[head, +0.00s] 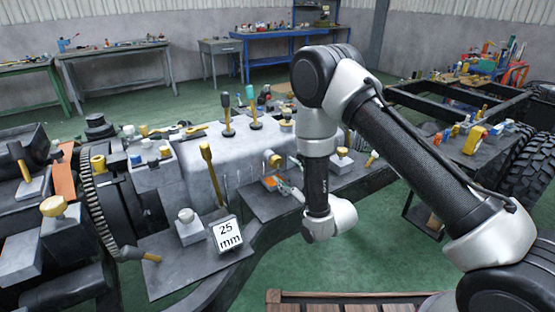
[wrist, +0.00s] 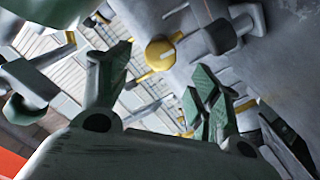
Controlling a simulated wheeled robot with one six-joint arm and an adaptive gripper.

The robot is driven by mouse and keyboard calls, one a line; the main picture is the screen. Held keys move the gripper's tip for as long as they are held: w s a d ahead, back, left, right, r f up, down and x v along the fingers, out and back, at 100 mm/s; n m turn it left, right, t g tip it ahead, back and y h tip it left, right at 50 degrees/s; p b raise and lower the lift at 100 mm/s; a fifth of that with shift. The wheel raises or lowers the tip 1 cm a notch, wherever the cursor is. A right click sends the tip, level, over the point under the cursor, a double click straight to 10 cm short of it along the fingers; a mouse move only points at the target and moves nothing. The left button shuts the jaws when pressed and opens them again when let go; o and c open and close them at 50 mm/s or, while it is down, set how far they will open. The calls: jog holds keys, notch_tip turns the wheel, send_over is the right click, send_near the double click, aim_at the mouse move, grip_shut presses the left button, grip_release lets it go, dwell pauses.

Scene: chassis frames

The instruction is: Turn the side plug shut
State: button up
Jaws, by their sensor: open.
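A round yellow plug with a pale bar across its face (wrist: 160,52) shows in the wrist view, beyond the fingertips and close to a grey wall. It looks like the side plug. In the head view a yellow round knob (head: 274,160) on the right side of the grey block appears to be the same plug. My gripper (wrist: 160,85) is open, its two green-padded fingers spread apart with nothing held between them. The plug is ahead of the gap, apart from the fingers as far as I can tell. In the head view my wrist largely hides the gripper.
A grey plate (head: 265,203) lies below the block's side. A "25 mm" sign (head: 227,236), a tall yellow-headed lever (head: 207,155) and a toothed wheel (head: 97,205) stand to the left. Several small fittings crowd the block. Green floor (head: 390,245) is open at the right.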

aim_at(278, 163)
jog(key=x, duration=0.7)
jog(key=shift+w, duration=0.15)
jog(key=c, duration=1)
